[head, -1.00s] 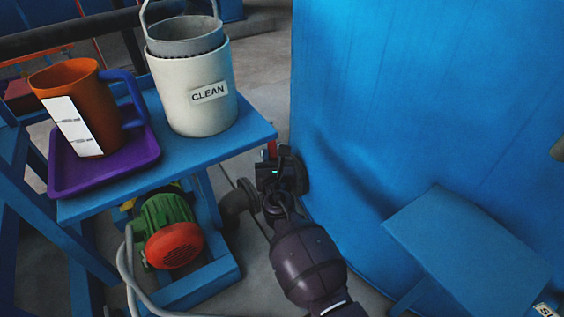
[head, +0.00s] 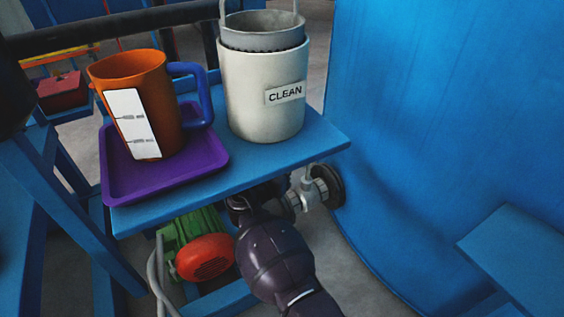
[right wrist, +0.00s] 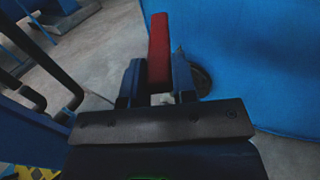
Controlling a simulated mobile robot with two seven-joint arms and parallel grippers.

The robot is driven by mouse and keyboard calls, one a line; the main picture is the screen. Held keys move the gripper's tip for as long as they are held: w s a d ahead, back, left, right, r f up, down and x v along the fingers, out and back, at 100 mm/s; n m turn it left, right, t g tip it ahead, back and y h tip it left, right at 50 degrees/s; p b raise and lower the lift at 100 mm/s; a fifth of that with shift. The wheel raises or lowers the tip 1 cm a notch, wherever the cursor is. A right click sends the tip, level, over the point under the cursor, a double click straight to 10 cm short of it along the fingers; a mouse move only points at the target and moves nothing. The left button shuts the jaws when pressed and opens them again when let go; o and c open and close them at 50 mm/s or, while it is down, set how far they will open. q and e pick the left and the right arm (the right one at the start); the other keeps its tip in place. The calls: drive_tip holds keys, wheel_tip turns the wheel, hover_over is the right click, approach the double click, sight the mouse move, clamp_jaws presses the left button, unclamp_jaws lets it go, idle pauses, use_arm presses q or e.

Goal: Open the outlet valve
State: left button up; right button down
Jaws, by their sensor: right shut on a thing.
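The outlet valve (head: 318,190) is a grey-white fitting on a dark round flange at the blue vessel's wall, low behind the table's right corner in the head view. Its red lever (right wrist: 159,50) shows in the right wrist view, standing up between the two fingers of my right gripper (right wrist: 157,84), which is shut on it. In the head view my dark right arm hides most of the gripper, just left of the valve and below the table edge. The lever is hidden there, so its angle to the pipe cannot be told. My left gripper is not in view.
A blue table (head: 325,140) overhangs the valve area. It carries a purple tray (head: 120,190) with an orange jug (head: 165,100) and a white "CLEAN" bucket (head: 250,110). A green and red motor (head: 205,258) sits below. The blue vessel (head: 450,110) fills the right.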

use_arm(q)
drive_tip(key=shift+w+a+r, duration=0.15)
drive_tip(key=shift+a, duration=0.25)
use_arm(e)
drive_tip(key=shift+w+a+r+h, duration=0.1)
drive_tip(key=shift+w+a+h, duration=0.1)
drive_tip(key=shift+a+h, duration=0.1)
drive_tip(key=c, duration=0.9)
unclamp_jaws()
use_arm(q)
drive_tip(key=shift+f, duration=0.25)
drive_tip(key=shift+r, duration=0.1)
use_arm(e)
drive_tip(key=shift+s+d, duration=0.1)
